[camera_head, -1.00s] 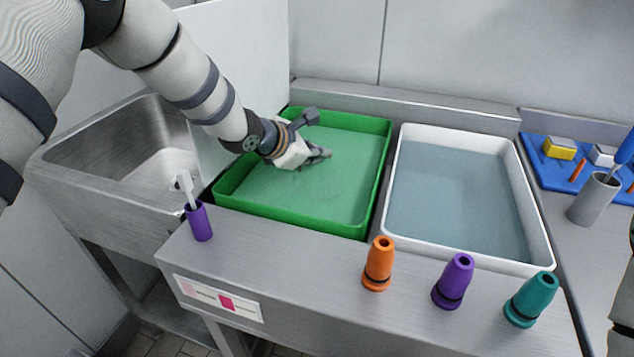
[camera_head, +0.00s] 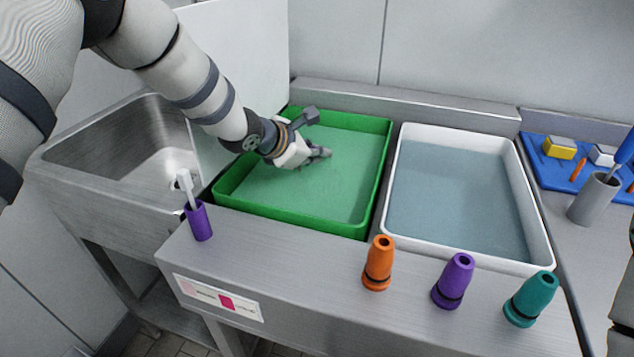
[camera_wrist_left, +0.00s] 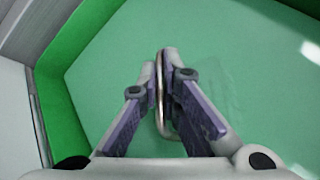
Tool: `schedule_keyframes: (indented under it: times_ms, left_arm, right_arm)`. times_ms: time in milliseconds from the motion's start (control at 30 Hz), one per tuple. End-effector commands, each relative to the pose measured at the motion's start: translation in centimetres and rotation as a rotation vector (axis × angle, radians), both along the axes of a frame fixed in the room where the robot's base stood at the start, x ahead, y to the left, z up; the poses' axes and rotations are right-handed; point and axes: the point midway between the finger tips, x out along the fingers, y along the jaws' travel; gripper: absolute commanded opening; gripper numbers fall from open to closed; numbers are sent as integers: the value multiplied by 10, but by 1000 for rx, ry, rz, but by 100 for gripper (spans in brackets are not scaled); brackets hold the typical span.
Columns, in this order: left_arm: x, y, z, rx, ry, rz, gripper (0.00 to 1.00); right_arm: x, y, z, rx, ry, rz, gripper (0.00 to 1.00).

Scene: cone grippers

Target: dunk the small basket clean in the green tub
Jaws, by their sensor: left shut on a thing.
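The green tub (camera_head: 290,218) stands on the steel counter, filled with cloudy green liquid; its wall also shows in the left wrist view (camera_wrist_left: 60,115). My left gripper (camera_head: 322,154) reaches into the tub, fingers low at the liquid. In the left wrist view its fingers (camera_wrist_left: 161,92) are shut on a thin metal wire loop (camera_wrist_left: 160,118), which looks like the small basket's handle. The basket's body cannot be made out; the fingers and the cloudy liquid hide what is below. My right gripper is out of view.
A white tub (camera_head: 398,190) of clear bluish liquid stands right of the green one. Orange (camera_head: 379,264), purple (camera_head: 453,281) and teal (camera_head: 530,299) cones line the front ledge. A purple holder (camera_head: 199,222) stands left; a steel sink (camera_head: 75,165) lies beyond it.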

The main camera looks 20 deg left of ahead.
Motion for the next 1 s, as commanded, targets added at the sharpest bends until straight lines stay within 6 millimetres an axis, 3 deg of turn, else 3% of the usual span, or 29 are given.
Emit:
schedule_keyframes:
  times_ms: [500, 1000]
  left_arm:
    - [0, 0, 2, 0, -1, 0, 0]
    - [0, 0, 54, -2, -3, -1, 0]
  right_arm:
    - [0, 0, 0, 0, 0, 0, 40]
    - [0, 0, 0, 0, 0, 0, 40]
